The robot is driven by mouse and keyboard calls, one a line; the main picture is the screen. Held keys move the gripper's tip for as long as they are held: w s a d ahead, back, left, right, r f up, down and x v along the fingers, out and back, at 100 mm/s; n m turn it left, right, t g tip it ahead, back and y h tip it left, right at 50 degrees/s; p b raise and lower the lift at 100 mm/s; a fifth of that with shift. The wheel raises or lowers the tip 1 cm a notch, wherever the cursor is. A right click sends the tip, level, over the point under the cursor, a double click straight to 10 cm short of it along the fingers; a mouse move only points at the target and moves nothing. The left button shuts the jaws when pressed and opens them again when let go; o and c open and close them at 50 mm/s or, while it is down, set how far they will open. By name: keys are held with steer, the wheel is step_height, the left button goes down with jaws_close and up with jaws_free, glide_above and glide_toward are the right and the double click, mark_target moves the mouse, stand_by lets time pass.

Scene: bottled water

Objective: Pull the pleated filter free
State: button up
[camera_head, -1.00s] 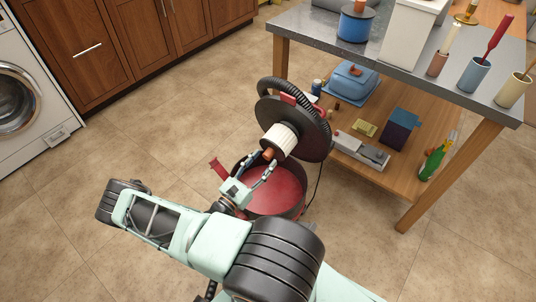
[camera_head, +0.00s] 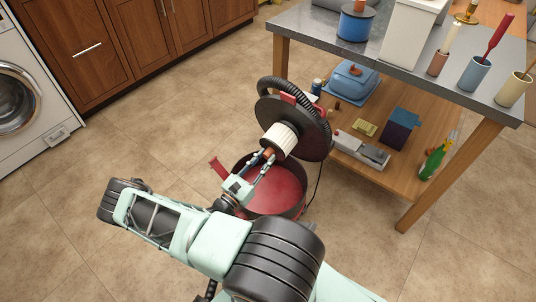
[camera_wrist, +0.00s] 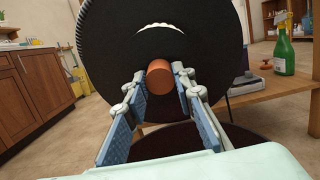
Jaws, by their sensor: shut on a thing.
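The pleated filter (camera_head: 280,137) is a white ribbed cylinder on the underside of the tilted black vacuum head (camera_head: 316,132). Its orange-brown end knob faces my gripper. In the wrist view the knob (camera_wrist: 160,78) is between my fingertips, and a strip of white pleats (camera_wrist: 160,26) shows above. My gripper (camera_head: 263,158) is shut on the filter's knob. The filter still sits against the vacuum head. The fingers partly hide the knob in the head view.
The open red vacuum drum (camera_head: 280,190) stands below my gripper. A black hose (camera_head: 280,86) arches over the vacuum head. A workbench (camera_head: 400,80) with a loaded lower shelf stands close at right. The floor at left is clear.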

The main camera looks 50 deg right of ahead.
jaws_close()
steer(key=shift+a, duration=0.15)
steer(key=shift+v, duration=1.1)
steer(key=shift+b+v, duration=0.4)
steer(key=shift+v, duration=0.9)
steer(key=shift+r, duration=0.1)
